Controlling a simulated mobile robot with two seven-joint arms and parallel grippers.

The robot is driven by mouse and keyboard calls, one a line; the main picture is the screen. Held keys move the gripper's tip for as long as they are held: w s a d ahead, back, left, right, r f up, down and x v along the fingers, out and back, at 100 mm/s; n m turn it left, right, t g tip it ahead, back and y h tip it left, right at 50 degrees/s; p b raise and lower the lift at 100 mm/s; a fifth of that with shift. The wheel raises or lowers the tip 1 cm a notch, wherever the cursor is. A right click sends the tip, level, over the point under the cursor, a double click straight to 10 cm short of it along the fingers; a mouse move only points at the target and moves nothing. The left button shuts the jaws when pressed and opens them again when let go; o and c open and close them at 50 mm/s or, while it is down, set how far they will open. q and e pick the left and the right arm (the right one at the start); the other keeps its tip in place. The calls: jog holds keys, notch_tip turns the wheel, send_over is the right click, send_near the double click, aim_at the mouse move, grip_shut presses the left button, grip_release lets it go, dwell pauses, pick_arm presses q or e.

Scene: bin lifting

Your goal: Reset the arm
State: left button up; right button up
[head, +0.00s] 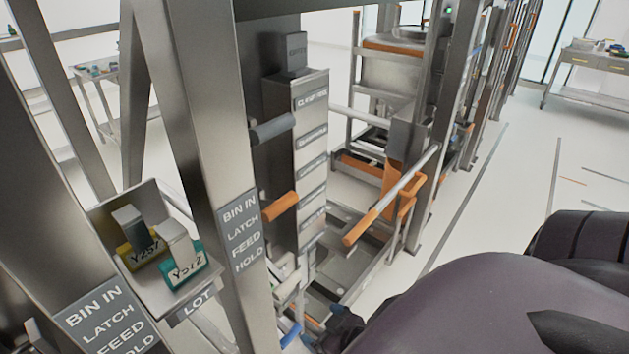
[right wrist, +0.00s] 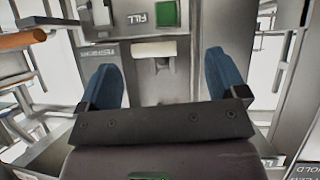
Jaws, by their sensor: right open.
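My right gripper (head: 298,330) is low in the middle of the head view, partly hidden behind my dark right arm. In the right wrist view its two blue fingers (right wrist: 161,72) stand wide apart with nothing between them. Beyond the fingertips is a pale horizontal bar (right wrist: 153,48) on a grey metal panel, with a green block (right wrist: 168,13) above it by the word FILL. I cannot tell whether the fingers touch anything. My left gripper is not in view.
A station column (head: 312,150) carries a grey handle (head: 272,128) and an orange handle (head: 280,206). A small shelf (head: 150,290) holds tagged blocks at left. The floor (head: 520,190) at right is clear.

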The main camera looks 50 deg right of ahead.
jog(key=a, duration=0.1)
jog(key=a+f, duration=0.1)
jog(key=s+a, duration=0.1)
jog(key=a, duration=0.1)
jog(key=shift+f, duration=0.25)
jog(key=shift+w+f+b, duration=0.2)
jog(key=shift+f+b, duration=0.15)
jog(key=shift+b, duration=0.25)
dwell(0.4)
